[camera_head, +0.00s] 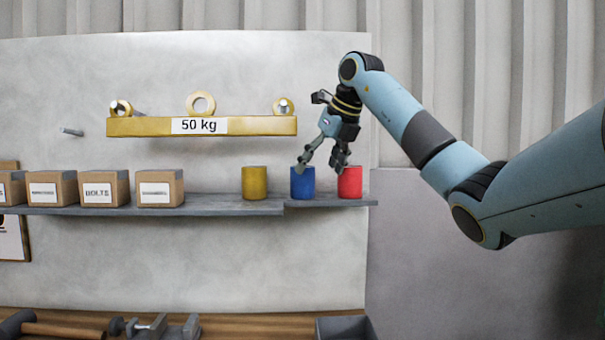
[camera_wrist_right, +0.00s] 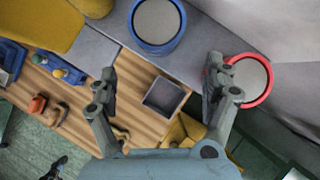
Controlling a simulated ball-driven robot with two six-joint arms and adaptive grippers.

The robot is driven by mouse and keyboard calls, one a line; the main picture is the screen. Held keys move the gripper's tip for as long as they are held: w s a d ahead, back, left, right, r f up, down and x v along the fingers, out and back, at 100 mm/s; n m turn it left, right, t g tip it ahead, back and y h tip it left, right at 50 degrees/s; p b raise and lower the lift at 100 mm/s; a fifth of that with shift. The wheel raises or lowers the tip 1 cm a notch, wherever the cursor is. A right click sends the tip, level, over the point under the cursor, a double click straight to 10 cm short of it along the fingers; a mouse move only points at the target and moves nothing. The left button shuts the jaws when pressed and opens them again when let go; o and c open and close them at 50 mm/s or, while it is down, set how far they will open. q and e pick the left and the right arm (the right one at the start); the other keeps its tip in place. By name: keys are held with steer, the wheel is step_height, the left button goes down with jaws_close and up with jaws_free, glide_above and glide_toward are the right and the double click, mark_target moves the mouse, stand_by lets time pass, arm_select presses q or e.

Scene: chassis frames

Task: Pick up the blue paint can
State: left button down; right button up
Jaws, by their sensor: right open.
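The blue paint can (camera_head: 302,184) stands upright on the shelf between a yellow can (camera_head: 254,183) and a red can (camera_head: 350,183). My right gripper (camera_head: 322,168) is open and points down; in the head view its fingers overlap the tops of the blue and red cans. In the right wrist view the blue can (camera_wrist_right: 157,22) is at the top, beyond the open fingers (camera_wrist_right: 164,82). The red can (camera_wrist_right: 250,78) is beside the right finger there; I cannot tell whether they touch. Nothing is between the fingers. My left gripper is not in view.
The cans stand on a narrow grey shelf (camera_head: 230,208) against a panel. Several cardboard boxes (camera_head: 160,188) stand left. A yellow bar marked 50 kg (camera_head: 201,126) is above. A wooden bench (camera_head: 250,325) with tools and a grey bin (camera_head: 345,328) is below.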

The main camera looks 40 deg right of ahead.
mark_target(303, 179)
steer(key=w, duration=0.2)
steer(key=shift+w+d+p, duration=0.1)
steer(key=shift+w+p, duration=0.2)
steer(key=shift+w, duration=0.35)
steer(key=p+x, duration=0.1)
steer(key=x, duration=0.4)
steer(key=shift+w+d, duration=0.1)
steer(key=shift+w, duration=0.05)
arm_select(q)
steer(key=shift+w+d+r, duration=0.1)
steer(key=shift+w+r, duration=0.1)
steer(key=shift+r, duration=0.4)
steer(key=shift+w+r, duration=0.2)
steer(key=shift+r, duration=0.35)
arm_select(e)
steer(key=c, duration=1.5)
steer(key=shift+o, duration=0.2)
